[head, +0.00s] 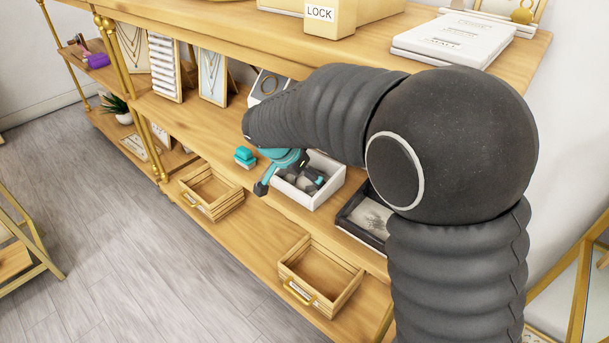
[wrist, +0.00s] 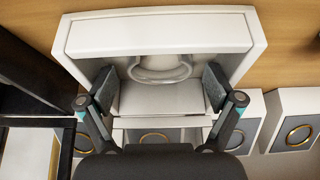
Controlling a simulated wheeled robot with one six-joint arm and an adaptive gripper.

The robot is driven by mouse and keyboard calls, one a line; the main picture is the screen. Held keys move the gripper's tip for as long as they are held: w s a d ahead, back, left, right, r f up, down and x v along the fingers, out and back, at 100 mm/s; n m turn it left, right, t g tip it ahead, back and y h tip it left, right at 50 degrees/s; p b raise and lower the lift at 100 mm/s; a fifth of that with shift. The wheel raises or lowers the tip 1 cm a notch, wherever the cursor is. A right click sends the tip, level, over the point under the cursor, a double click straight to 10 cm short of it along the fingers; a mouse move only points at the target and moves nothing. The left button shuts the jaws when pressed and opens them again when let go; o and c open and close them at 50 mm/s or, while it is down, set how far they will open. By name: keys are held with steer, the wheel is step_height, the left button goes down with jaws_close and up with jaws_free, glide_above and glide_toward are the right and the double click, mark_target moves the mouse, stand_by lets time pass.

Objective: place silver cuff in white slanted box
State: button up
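The white slanted box (wrist: 160,34) fills the upper middle of the wrist view, and its rim also shows in the head view (head: 332,188) on the wooden shelf. A pale silver cuff (wrist: 160,72) lies inside the box, near its upper wall. My gripper (wrist: 160,90) is open over the box, its two grey pads spread to the left and right of the cuff, with a gap on both sides and nothing held between them. In the head view my gripper (head: 289,172) is at the box, and my arm hides part of the box; the cuff cannot be made out there.
Several white stands with gold rings (wrist: 296,133) line the lower part of the wrist view. A dark tray (head: 368,221) is right of the box, a teal item (head: 245,155) left of it. Wooden crates (head: 208,190) sit on the lower shelf; the upper shelf (head: 300,38) overhangs my arm.

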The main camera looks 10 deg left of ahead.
steer(key=shift+r, duration=0.2)
steer(key=v, duration=1.2)
steer(key=shift+f, duration=0.1)
